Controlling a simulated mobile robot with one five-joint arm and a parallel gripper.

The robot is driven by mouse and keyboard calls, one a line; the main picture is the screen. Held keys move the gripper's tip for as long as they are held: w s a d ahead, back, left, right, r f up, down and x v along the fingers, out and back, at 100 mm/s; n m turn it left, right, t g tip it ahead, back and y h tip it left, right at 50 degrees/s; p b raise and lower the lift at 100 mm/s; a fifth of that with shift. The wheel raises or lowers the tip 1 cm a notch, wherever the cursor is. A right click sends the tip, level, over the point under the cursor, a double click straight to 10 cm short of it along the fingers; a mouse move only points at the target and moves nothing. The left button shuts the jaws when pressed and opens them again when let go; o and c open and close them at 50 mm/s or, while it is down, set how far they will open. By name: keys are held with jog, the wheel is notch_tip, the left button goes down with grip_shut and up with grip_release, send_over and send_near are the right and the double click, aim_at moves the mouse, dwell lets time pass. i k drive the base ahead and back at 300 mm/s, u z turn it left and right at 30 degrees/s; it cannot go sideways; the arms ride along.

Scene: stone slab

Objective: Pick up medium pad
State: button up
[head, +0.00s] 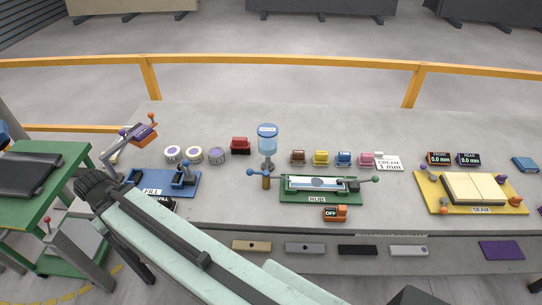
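Three round pads lie in a row on the slab, left of the middle. The left pad (173,153) and middle pad (194,154) are whitish with purple centres; the right pad (217,155) is greyer. Any size markings are too small to read, so I cannot tell which is the medium pad. My pale green and black arm reaches from the bottom middle up to the left, its dark joint near the blue FILL station. I cannot make out my gripper's fingers in this view.
The green HUB station (317,198) and yellow SEAM station (480,208) lie farther right. A yellow rail (300,60) runs behind the slab.

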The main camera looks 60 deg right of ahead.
aim_at(320, 158)
jog(key=u, duration=0.85)
jog(key=k, duration=1.8)
jog(key=z, duration=0.7)
jog(key=i, duration=1)
jog(key=u, duration=0.1)
